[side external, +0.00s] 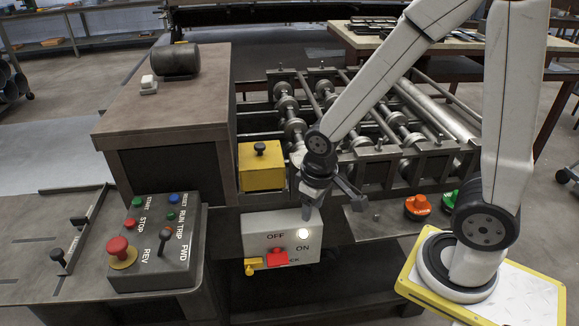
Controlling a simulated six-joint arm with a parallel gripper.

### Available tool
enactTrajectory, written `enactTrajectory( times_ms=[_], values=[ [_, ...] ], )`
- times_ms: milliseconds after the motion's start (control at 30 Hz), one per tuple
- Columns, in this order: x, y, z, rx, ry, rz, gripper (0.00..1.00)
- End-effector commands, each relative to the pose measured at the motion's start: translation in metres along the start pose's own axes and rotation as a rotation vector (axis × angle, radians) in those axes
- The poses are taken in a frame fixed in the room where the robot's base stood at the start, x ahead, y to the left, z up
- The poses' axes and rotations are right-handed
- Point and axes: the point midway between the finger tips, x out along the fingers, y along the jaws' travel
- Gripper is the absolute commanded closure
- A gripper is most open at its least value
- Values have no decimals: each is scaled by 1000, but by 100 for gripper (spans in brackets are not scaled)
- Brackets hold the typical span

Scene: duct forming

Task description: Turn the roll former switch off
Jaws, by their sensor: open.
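The roll former switch box (260,232) is a pale grey box on the machine's front, marked OFF at upper left and ON at right. A round white light or knob (303,234) glows between the labels. A red part (277,258) sits at the box's lower middle, with a yellow part (253,267) at its lower left. I cannot tell which part is the switch lever. My gripper (322,202) is open and empty, at the box's upper right corner. It overlaps the box's top edge in the picture; contact cannot be told.
A control panel (190,275) with a red stop button (123,252) and a lever stands at left. A yellow box (261,167) with a black knob is above the switch box. Orange (418,207) and green parts lie on a shelf at right. Rollers (290,105) stand behind.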

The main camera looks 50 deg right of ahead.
Motion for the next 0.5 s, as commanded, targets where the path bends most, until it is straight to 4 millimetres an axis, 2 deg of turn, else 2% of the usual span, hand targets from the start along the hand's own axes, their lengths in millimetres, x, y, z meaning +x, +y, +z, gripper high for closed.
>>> enactTrajectory(
  times_ms=[500],
  values=[
    [63,-17,-12,-90,-325,263,49]
  ],
)
